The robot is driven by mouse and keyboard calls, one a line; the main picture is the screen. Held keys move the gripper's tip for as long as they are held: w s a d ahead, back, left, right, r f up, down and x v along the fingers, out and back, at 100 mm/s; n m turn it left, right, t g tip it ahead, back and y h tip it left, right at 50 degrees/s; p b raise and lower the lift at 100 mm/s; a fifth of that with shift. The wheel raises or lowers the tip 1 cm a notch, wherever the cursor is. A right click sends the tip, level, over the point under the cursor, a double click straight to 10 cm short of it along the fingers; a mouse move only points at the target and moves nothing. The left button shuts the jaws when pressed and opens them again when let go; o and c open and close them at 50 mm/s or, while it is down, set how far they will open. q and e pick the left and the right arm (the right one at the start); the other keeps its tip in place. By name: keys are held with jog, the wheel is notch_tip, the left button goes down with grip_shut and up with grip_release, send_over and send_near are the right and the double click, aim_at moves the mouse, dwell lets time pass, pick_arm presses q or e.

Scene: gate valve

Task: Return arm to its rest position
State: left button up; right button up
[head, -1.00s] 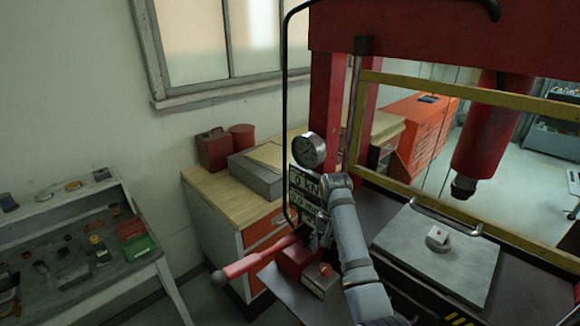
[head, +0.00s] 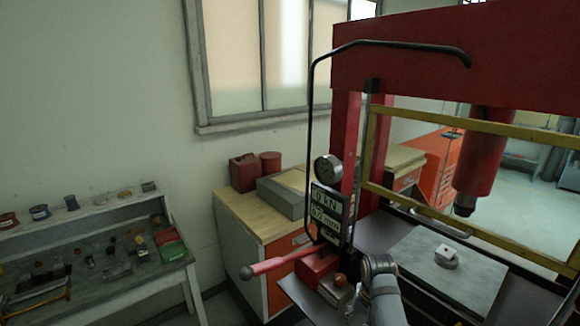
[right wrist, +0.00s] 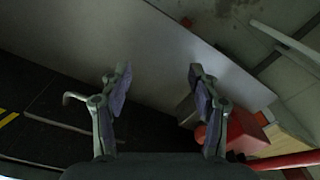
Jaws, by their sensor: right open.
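My right arm (head: 384,290) shows at the bottom of the head view, low in front of the red press (head: 440,60). Its gripper is in the right wrist view (right wrist: 157,75), with both fingers spread wide and nothing between them. The red pump block (head: 318,268) with its long red lever (head: 275,262) sits at the press's left foot, just left of my arm. In the right wrist view the red pump (right wrist: 240,130) lies beyond and right of the right finger, apart from it. My left gripper is out of view.
A gauge (head: 327,169) and a digital display (head: 330,212) stand above the pump. A black bent tube (head: 312,120) rises beside them. A small white block (head: 446,257) rests on the grey press plate (head: 455,285). A sloped bench (head: 90,255) with small parts stands left.

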jog(key=shift+n+t, duration=0.3)
jog(key=s+f, duration=0.1)
jog(key=s+d+f, duration=0.1)
jog(key=s, duration=0.1)
jog(key=s+d+f, duration=0.1)
jog(key=shift+s, duration=0.15)
jog(key=s+d+n+t, duration=0.2)
jog(key=s+n, duration=0.3)
jog(key=s, duration=1.4)
notch_tip(320, 180, down, 31)
jog(key=s+d+b, duration=0.2)
jog(key=d+b, duration=0.1)
jog(key=b, duration=0.4)
pick_arm(q)
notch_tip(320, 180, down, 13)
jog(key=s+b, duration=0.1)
jog(key=b, duration=0.5)
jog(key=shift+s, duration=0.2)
pick_arm(e)
jog(key=s+f+g, duration=0.1)
jog(key=s+f, duration=0.8)
jog(key=f, duration=0.3)
jog(key=s+d+f+g, duration=0.1)
jog(key=s+f, duration=0.9)
jog(key=f, duration=0.2)
jog(key=shift+s+m+h, duration=0.25)
jog(key=shift+m+h, duration=0.05)
jog(key=shift+m, duration=0.1)
